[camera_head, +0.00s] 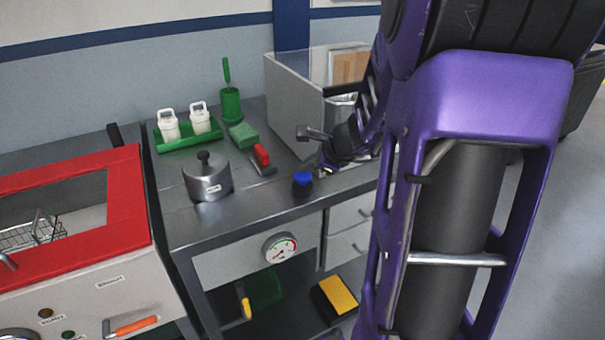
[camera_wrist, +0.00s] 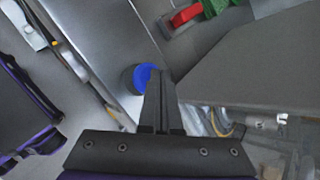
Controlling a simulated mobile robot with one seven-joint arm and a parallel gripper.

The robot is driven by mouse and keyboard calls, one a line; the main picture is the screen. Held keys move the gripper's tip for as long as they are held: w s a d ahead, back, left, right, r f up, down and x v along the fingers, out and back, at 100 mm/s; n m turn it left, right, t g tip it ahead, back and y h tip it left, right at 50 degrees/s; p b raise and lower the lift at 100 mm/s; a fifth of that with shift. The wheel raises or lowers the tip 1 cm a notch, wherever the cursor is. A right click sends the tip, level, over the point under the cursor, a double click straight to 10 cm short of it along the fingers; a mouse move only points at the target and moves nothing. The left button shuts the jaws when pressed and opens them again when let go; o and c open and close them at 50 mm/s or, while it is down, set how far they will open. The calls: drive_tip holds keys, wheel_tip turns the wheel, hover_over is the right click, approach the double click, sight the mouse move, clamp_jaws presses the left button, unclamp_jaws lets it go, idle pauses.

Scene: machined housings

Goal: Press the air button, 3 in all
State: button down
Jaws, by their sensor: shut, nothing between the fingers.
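A round blue button on a dark base (camera_head: 303,179) stands at the front edge of the steel bench; I take it to be the air button, though no label on it is readable. It also shows in the wrist view as a blue cap (camera_wrist: 142,76), partly covered by my fingers. My gripper (camera_head: 315,169) is shut and empty, just right of and behind the button. In the wrist view my gripper's fingertips (camera_wrist: 160,74) overlap the cap's right side. I cannot tell whether they touch it or whether it is pressed down.
A steel pot (camera_head: 206,180), red-handled tool (camera_head: 262,158), green sponge (camera_head: 243,135) and green rack (camera_head: 188,138) with white bottles sit on the bench. A grey open bin (camera_head: 293,102) stands behind my gripper. A red-framed cabinet (camera_head: 125,205) is at left. A gauge (camera_head: 279,248) hangs below the bench edge.

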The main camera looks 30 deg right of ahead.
sight(307, 176)
drive_tip(key=shift+f+b, duration=0.45)
drive_tip(key=shift+f, duration=0.05)
drive_tip(key=shift+r, duration=0.1)
idle(0.5)
drive_tip(key=shift+r+p, duration=1)
drive_tip(key=shift+r, duration=0.1)
drive_tip(key=shift+r, duration=0.1)
wheel_tip(307, 176, up, 5)
drive_tip(key=p, duration=0.4)
idle(0.4)
